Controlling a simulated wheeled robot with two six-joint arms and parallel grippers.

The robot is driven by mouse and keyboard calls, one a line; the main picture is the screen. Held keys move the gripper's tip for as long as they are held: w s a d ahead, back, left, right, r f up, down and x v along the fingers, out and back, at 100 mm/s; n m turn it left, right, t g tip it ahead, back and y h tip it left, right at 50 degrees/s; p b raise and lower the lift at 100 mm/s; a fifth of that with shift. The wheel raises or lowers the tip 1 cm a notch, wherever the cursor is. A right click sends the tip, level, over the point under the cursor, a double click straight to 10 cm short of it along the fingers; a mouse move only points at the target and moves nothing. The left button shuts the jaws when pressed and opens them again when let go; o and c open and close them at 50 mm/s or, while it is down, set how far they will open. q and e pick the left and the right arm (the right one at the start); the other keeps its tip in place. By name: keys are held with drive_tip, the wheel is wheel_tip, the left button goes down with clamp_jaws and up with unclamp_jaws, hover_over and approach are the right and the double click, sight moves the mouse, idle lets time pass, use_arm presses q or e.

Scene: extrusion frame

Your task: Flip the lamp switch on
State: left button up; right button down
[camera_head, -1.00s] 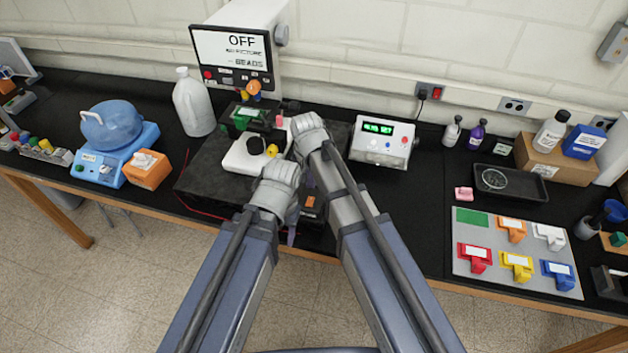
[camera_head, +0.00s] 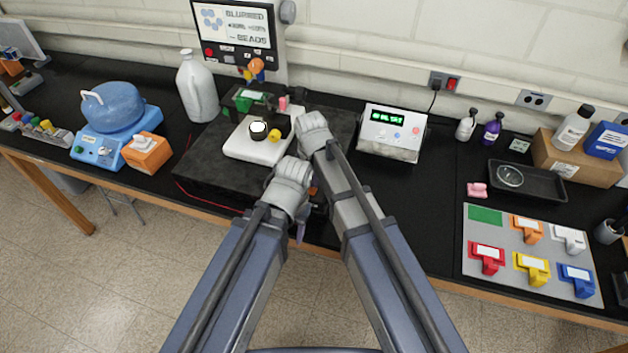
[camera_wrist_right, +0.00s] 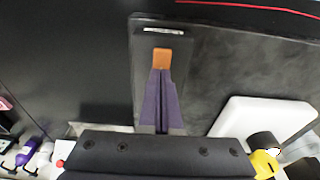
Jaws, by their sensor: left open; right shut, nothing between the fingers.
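The lamp switch is an orange rocker (camera_wrist_right: 162,58) on a narrow black plate (camera_wrist_right: 145,95) in the right wrist view. My right gripper (camera_wrist_right: 161,72) is shut and empty, its purple fingertips at the rocker's near edge; I cannot tell whether they touch. In the head view the arm hides most of this gripper. My left gripper (camera_head: 300,232) is open and empty near the table's front edge, mostly hidden behind its own wrist. The round lamp (camera_head: 258,129) on the white microscope base (camera_head: 250,149) glows white. The monitor (camera_head: 236,32) shows a blurred picture with the words "BLURRED" and "BEADS".
A white jug (camera_head: 197,88) and a blue-lidded device (camera_head: 112,112) stand left. A meter box (camera_head: 392,133) stands right of the microscope. A grey board with coloured clips (camera_head: 510,212) and a black tray (camera_head: 535,185) lie further right.

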drive_tip(key=shift+s, duration=0.1)
drive_tip(key=shift+s+a, duration=0.1)
drive_tip(key=shift+s, duration=0.1)
drive_tip(key=shift+s, duration=0.2)
drive_tip(key=shift+s+a+r+p, duration=0.2)
drive_tip(key=shift+s+p, duration=0.1)
drive_tip(key=shift+s, duration=0.1)
drive_tip(key=shift+w, duration=0.1)
